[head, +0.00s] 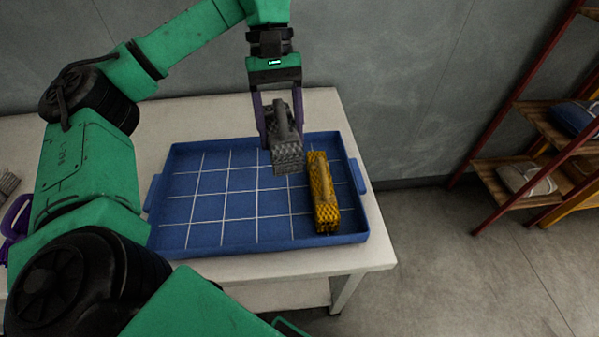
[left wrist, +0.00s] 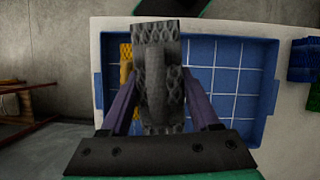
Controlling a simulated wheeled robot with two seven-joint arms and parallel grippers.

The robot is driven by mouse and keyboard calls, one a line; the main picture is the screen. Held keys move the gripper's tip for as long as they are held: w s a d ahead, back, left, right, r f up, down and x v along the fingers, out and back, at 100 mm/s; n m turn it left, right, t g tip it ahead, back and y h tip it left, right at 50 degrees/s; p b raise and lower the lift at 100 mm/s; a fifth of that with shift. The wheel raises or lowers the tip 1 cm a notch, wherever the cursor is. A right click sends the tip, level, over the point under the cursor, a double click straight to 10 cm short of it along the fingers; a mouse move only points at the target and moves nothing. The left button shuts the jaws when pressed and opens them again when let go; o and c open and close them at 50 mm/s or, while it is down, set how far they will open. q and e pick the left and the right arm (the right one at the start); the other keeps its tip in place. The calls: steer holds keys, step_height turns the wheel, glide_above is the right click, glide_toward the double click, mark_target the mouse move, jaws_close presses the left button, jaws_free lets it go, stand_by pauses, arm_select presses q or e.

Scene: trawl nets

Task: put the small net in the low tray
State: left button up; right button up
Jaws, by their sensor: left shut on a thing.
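The small net is a grey mesh bundle (head: 287,152), held in my left gripper (head: 280,120) above the back right part of the low tray. In the left wrist view the grey net (left wrist: 158,80) fills the space between the purple fingers, shut on it. The low tray (head: 215,205) is blue with a white grid and stands on the table; it also shows in the left wrist view (left wrist: 232,82). A yellow net (head: 323,195) lies in the tray along its right side, just right of the grey net. My right gripper is not clearly in view.
The tray lies on a pale table (head: 345,262). A grey object (head: 8,183) is at the far left edge. Wooden shelves (head: 530,180) with bundles stand at the right, past open floor. The tray's left and middle cells are bare.

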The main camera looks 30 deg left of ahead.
arm_select(q)
steer(key=shift+w+d+m, duration=0.2)
steer(key=shift+d+m, duration=0.3)
steer(key=shift+d, duration=0.2)
steer(key=shift+d+f+b, duration=0.15)
steer(key=shift+f+b, duration=0.55)
steer(key=f+b, duration=0.3)
steer(key=f, duration=0.1)
steer(key=f+b, duration=0.3)
steer(key=f, duration=0.2)
steer(key=f+b, duration=0.3)
steer(key=f, duration=0.1)
steer(key=shift+s+a+f, duration=0.15)
steer(key=shift+a, duration=0.25)
step_height(320, 180, down, 5)
steer(key=shift+a+f+b, duration=0.1)
steer(key=shift+b, duration=0.25)
steer(key=shift+f, duration=0.1)
steer(key=o, duration=1.5)
steer(key=shift+c, duration=0.2)
arm_select(e)
step_height(320, 180, down, 11)
steer(key=shift+d, duration=0.25)
